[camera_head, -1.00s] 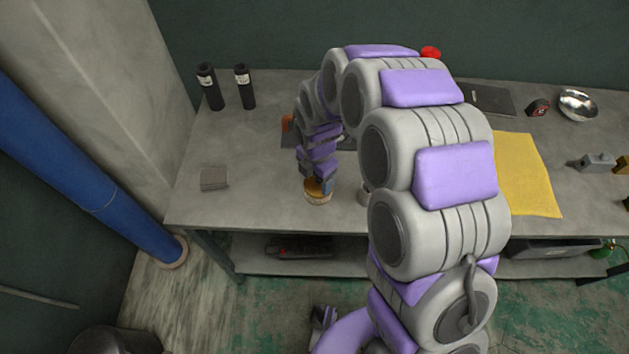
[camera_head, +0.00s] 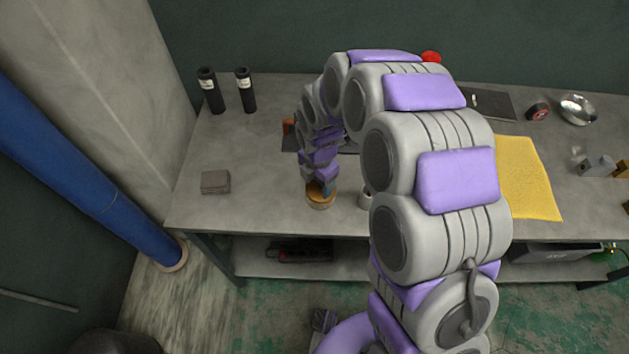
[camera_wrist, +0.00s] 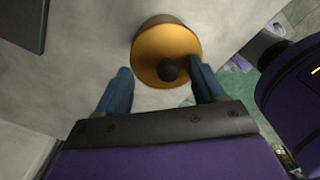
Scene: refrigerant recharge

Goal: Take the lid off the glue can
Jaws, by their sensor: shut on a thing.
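The glue can (camera_head: 321,203) stands near the front edge of the workbench, below my gripper (camera_head: 322,188). In the wrist view its lid (camera_wrist: 152,50) is a round orange disc with a black knob (camera_wrist: 168,70). Part of the lid is hidden by the fingers in the head view. I cannot tell whether the lid is apart from the can.
A grey block (camera_head: 215,182) and two black bottles (camera_head: 210,91) are on the left of the bench (camera_head: 255,150). A small pale round thing (camera_head: 364,201) stands right of the can. A yellow cloth (camera_head: 525,180) and a metal bowl (camera_head: 578,109) lie further right.

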